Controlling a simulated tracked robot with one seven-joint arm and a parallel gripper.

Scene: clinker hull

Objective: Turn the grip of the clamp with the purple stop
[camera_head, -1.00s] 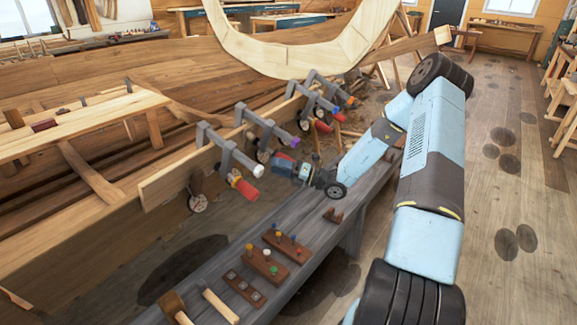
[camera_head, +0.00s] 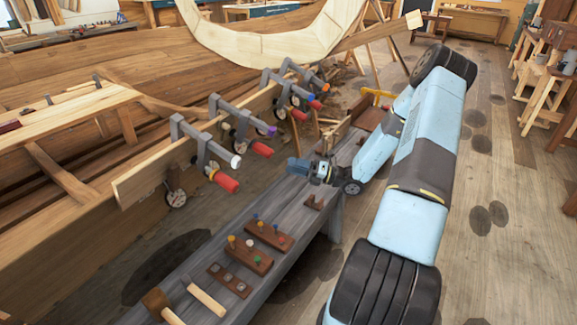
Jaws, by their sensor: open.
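The clamp with the purple stop (camera_head: 272,130) is second from the near end in a row of grey clamps on a plank. Its red grip (camera_head: 262,150) hangs below the purple stop and shows clear of my arm. My gripper (camera_head: 297,166) is to the right of this grip and a little lower in the picture, over the bench. A gap shows between them. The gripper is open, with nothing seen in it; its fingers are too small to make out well.
The nearest clamp has a white stop (camera_head: 236,161) and a red grip (camera_head: 224,181). Farther clamps include one with an orange stop (camera_head: 326,88). The grey bench (camera_head: 200,250) below carries peg blocks (camera_head: 270,236) and a mallet (camera_head: 160,303). Open floor lies right of my arm.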

